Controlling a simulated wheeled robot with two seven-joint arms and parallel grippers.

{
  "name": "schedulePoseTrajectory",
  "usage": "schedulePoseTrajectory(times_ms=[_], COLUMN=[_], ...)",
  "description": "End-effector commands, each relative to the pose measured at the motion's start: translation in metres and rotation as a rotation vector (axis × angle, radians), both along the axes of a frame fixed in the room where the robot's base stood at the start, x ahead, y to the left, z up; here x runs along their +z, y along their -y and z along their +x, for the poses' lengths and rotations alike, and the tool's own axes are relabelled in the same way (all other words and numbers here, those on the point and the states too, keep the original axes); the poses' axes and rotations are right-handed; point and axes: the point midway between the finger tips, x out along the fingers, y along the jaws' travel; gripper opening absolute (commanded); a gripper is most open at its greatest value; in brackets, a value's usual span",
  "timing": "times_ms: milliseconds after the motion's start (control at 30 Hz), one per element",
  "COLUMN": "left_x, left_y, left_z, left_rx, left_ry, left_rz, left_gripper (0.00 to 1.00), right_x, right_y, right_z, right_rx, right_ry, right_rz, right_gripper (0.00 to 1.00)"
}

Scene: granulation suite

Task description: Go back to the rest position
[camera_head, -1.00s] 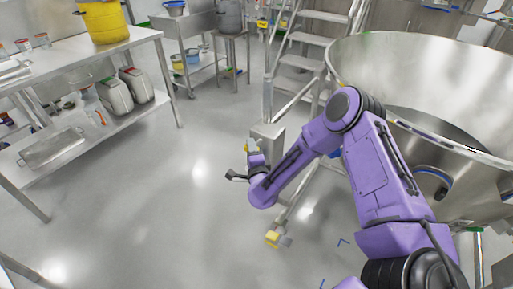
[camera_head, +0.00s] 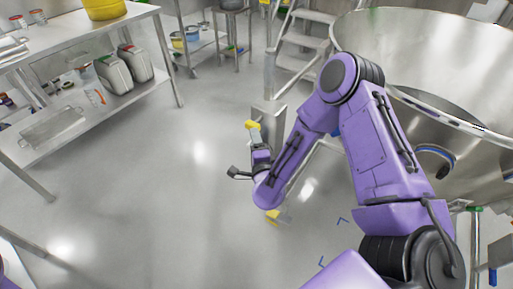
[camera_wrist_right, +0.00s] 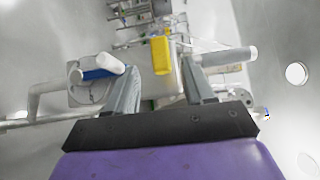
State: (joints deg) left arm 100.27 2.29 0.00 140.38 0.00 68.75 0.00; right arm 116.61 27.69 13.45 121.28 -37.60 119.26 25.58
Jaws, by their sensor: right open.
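My right arm reaches in from the lower right of the head view, bent at the elbow. Its gripper (camera_head: 260,152) is beyond the wrist, over the floor beside the steel steps, and mostly hidden by the wrist. In the right wrist view the two fingers (camera_wrist_right: 168,70) stand wide apart with nothing gripped. A yellow part (camera_wrist_right: 161,54) shows beyond the gap between them. My left gripper is out of view; only a small purple piece, likely my left arm, shows at the lower left corner of the head view.
A large steel vessel (camera_head: 400,45) stands at the right, close behind my right arm. Steel steps (camera_head: 300,55) rise beside it. A steel bench (camera_head: 85,35) with a yellow tub (camera_head: 104,8) is at the left, metal containers (camera_head: 113,75) on its lower shelf.

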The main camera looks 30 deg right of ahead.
Motion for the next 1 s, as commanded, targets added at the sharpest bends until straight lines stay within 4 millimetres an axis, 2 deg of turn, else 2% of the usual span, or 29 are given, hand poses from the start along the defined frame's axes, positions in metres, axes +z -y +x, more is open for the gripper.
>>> schedulePoseTrajectory(times_ms=[100,233,800,867,933,967,1000], left_x=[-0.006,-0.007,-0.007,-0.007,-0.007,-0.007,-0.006], left_y=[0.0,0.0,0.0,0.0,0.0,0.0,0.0], left_z=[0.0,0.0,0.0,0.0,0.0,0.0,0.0], left_rx=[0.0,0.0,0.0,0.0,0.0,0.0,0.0], left_ry=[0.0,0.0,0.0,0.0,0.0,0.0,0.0], left_rz=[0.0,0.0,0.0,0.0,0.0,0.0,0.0], left_gripper=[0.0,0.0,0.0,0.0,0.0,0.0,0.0], right_x=[-0.002,-0.001,-0.001,-0.005,-0.021,-0.032,-0.051], right_y=[-0.01,-0.014,-0.016,-0.02,-0.027,-0.031,-0.036], right_z=[-0.02,-0.031,-0.032,-0.03,-0.034,-0.038,-0.049], right_rx=[0.004,0.002,0.009,0.037,0.084,0.114,0.166], right_ry=[-0.001,0.0,-0.012,-0.056,-0.173,-0.246,-0.364], right_rz=[-0.002,-0.001,-0.019,-0.066,-0.155,-0.208,-0.287], right_gripper=[0.53,0.53,0.53,0.53,0.53,0.53,0.53])
